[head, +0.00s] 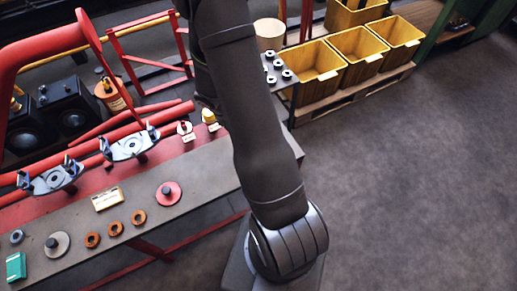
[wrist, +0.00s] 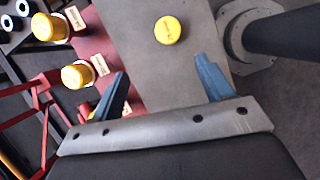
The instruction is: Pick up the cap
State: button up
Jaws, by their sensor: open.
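A round yellow cap (wrist: 168,30) lies on the grey bench top in the wrist view, at the top centre. My gripper (wrist: 163,72) is open and empty, its two blue fingers spread below the cap in the picture and apart from it. Two other yellow-topped pieces, an upper one (wrist: 48,27) and a lower one (wrist: 78,74), stand to the left beside small labels. A bit of yellow shows behind the left finger. In the head view my arm hides the gripper and I cannot make out the loose cap.
The bench (head: 195,208) carries orange rings (head: 115,228), a red disc with a dark knob (head: 168,194), a teal box (head: 16,267) and metal brackets (head: 130,145). A rack of dark rings (head: 280,72) stands behind my arm. Yellow bins (head: 361,53) stand beyond; the floor at right is clear.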

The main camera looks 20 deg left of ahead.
jog(key=shift+n, duration=0.7)
jog(key=x, duration=0.4)
jog(key=s+d+x, duration=0.1)
jog(key=x, duration=0.7)
jog(key=shift+s+d, duration=0.15)
jog(key=shift+d, duration=0.05)
jog(key=shift+a+x, duration=0.15)
jog(key=shift+x, duration=1.15)
jog(key=shift+a+x, duration=0.15)
jog(key=shift+x, duration=1.15)
jog(key=shift+f, duration=0.15)
jog(key=shift+c, duration=0.4)
jog(key=c, duration=0.9)
